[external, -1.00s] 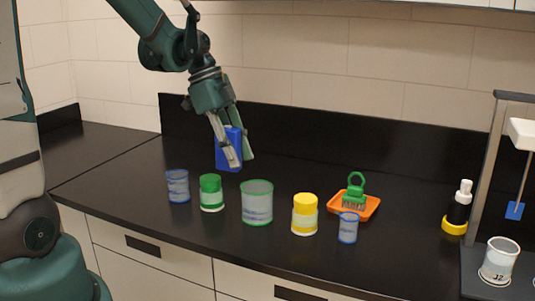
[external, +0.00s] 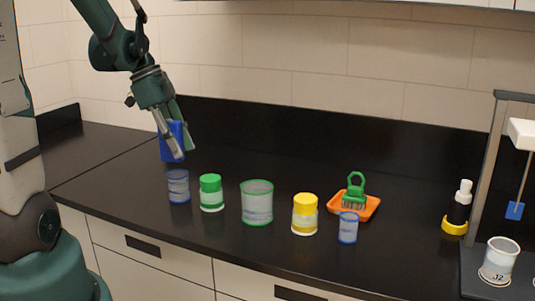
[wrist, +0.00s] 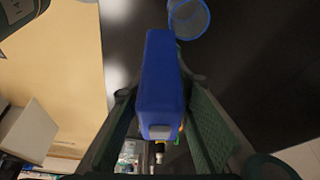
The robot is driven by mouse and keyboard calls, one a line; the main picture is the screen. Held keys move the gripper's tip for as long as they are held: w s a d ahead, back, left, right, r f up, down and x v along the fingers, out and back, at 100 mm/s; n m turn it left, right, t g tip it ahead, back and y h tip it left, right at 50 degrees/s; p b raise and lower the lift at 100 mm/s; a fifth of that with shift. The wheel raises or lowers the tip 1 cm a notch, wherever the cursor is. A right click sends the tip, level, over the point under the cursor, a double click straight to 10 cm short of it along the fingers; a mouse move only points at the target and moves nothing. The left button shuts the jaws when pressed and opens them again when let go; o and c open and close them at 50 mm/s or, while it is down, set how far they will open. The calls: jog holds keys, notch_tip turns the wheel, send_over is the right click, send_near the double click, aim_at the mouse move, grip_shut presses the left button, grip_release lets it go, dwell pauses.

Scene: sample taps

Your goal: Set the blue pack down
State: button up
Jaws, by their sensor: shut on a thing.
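The blue pack (external: 166,151) is a tall blue box. My gripper (external: 176,152) is shut on it, with one finger on each side, near the left part of the black counter. In the wrist view the pack (wrist: 160,85) fills the space between my fingers, and a small pale patch shows at its lower end. The pack is behind a clear blue-rimmed cup (external: 178,186) in the external view. Whether its bottom touches the counter or hangs just above it I cannot tell.
A green-lidded jar (external: 211,192), a green-rimmed cup (external: 257,203), a yellow-lidded jar (external: 305,213) and a small blue-rimmed cup (external: 348,227) stand in a row. An orange tray (external: 370,209) holds a green brush (external: 355,190).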

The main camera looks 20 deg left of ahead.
jog(key=s+a+n, duration=0.2)
jog(key=s+a, duration=0.3)
jog(key=a, duration=0.8)
jog(key=shift+t, duration=0.3)
jog(key=shift+s+a+f, duration=0.1)
jog(key=shift+a+f, duration=0.05)
jog(key=shift+f, duration=1.1)
jog(key=shift+s+a+f, duration=0.1)
jog(key=shift+a+f, duration=0.05)
jog(key=shift+f, duration=1.1)
jog(key=shift+f, duration=0.1)
jog(key=shift+f, duration=2.8)
jog(key=shift+f+b, duration=0.5)
jog(key=shift+f, duration=1.6)
jog(key=shift+f, duration=0.1)
